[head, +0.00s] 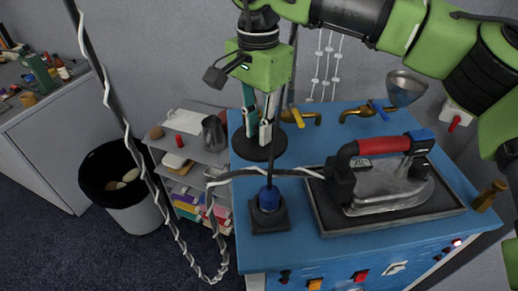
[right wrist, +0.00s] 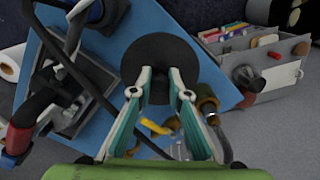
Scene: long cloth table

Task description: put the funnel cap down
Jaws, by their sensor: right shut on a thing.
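My right gripper (head: 265,135) points down over the back left of the blue bench top. Its fingertips (right wrist: 160,78) are closed at the middle of a black round disc (head: 244,151), which I take to be the funnel cap. The disc lies flat under the fingers and also shows in the right wrist view (right wrist: 160,50). I cannot tell whether it touches the bench top. A metal funnel (head: 405,88) stands open at the back right, by the brass taps. My left gripper is not in view.
The blue bench (head: 320,262) carries a steam iron (head: 385,180) with a red handle on a dark tray (head: 400,218). A blue-and-black fitting (head: 268,205) with a dark cable stands in front. Brass taps (head: 355,115) line the back. A grey shelf (head: 195,153) stands left.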

